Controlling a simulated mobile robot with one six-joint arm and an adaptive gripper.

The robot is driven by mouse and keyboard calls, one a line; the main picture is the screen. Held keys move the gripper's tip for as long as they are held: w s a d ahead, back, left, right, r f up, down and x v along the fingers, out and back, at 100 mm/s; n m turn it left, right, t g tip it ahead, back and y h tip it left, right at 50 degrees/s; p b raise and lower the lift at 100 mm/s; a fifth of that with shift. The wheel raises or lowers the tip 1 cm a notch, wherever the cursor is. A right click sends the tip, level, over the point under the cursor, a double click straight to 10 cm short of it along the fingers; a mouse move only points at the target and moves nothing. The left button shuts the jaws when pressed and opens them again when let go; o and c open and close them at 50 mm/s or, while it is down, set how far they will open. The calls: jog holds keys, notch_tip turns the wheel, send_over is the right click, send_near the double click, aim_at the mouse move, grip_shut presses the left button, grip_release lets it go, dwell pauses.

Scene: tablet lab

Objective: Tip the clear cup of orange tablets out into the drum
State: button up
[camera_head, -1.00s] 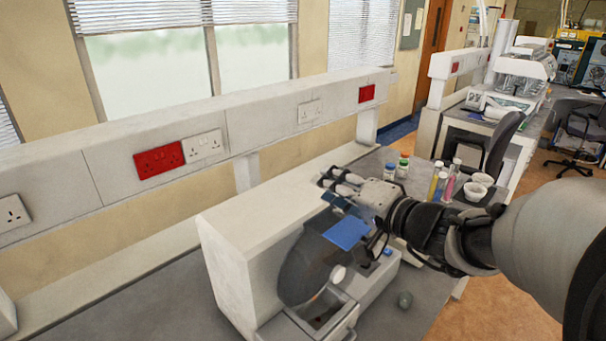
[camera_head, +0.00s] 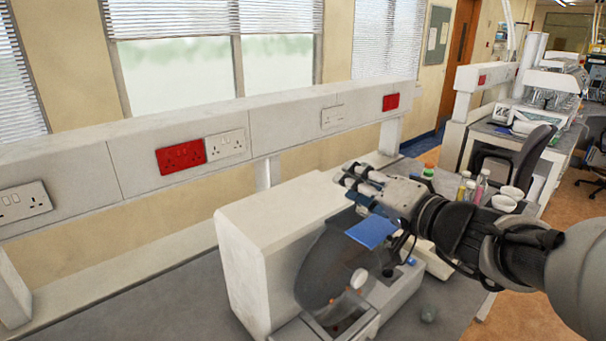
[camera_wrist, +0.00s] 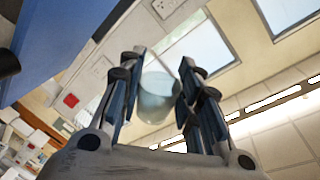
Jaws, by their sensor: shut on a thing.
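My gripper (camera_head: 358,180) is above the drum in the head view, its fingers pointing left. In the wrist view my gripper (camera_wrist: 158,88) is shut on a clear cup (camera_wrist: 157,98), held between the two fingers. The cup looks pale and see-through, and I make out no orange tablets in it. The cup is not clear in the head view. The drum (camera_head: 322,268) is a dark grey round part on the white machine (camera_head: 245,262), below my gripper. A blue panel (camera_head: 371,231) lies between the gripper and the drum.
A metal tray (camera_head: 352,318) with a few small reddish bits sits below the drum. A green-capped bottle (camera_head: 428,172), coloured tubes (camera_head: 480,188) and white cups (camera_head: 504,198) stand behind my arm.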

jog(key=shift+s+a+f+n+t+b, duration=0.15)
jog(key=shift+n+b, duration=0.4)
jog(key=shift+b, duration=1.15)
jog(key=shift+a+n+t+b, duration=0.15)
jog(key=shift+n+b, duration=0.35)
jog(key=shift+b, duration=1.2)
jog(key=shift+s+f+n+t+b, duration=0.15)
jog(key=shift+n+b, duration=0.4)
jog(key=shift+b, duration=1.15)
jog(key=shift+w+r, duration=0.1)
jog(key=shift+r, duration=0.05)
